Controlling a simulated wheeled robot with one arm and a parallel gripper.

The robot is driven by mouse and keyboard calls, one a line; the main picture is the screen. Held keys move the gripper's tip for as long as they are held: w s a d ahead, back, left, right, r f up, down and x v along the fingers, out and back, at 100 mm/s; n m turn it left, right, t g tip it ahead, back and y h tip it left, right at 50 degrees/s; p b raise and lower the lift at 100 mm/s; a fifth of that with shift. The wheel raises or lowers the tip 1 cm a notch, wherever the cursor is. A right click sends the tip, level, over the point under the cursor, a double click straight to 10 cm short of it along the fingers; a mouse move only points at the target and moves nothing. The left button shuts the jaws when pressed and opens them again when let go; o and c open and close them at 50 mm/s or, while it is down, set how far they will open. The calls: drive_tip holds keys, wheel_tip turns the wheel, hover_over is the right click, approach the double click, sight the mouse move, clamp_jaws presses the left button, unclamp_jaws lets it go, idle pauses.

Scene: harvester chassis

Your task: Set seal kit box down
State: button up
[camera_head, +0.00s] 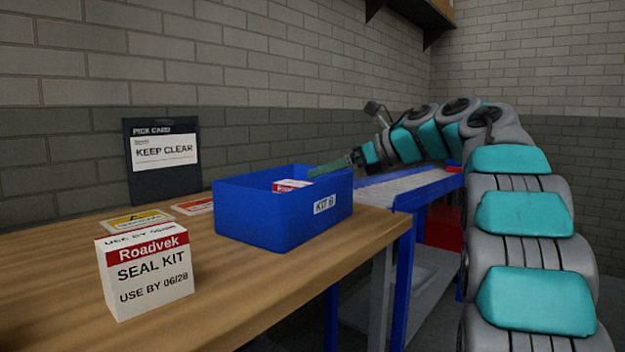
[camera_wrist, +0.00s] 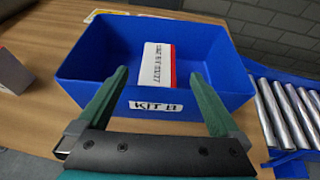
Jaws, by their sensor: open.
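A white and red seal kit box (camera_wrist: 158,68) lies inside the blue bin labelled "KIT B" (camera_wrist: 85,70). In the head view only the top of that box (camera_head: 291,186) shows above the rim of the bin (camera_head: 262,226). My gripper (camera_wrist: 155,88) is open, its two green fingers apart at the bin's labelled wall, with the box beyond and between them, not gripped. In the head view my gripper (camera_head: 322,170) is at the bin's right rim. A second box marked "Roadvek SEAL KIT, USE BY 06/28" (camera_head: 147,272) stands upright on the wooden bench, left of the bin.
The wooden bench (camera_head: 245,285) is clear in front of the bin. A yellow card (camera_head: 137,221) and a red card (camera_head: 192,206) lie behind the front box. A "KEEP CLEAR" board (camera_head: 163,160) leans at the wall. A roller conveyor (camera_head: 410,188) adjoins on the right.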

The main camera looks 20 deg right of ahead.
drive_tip(key=shift+v, duration=1.35)
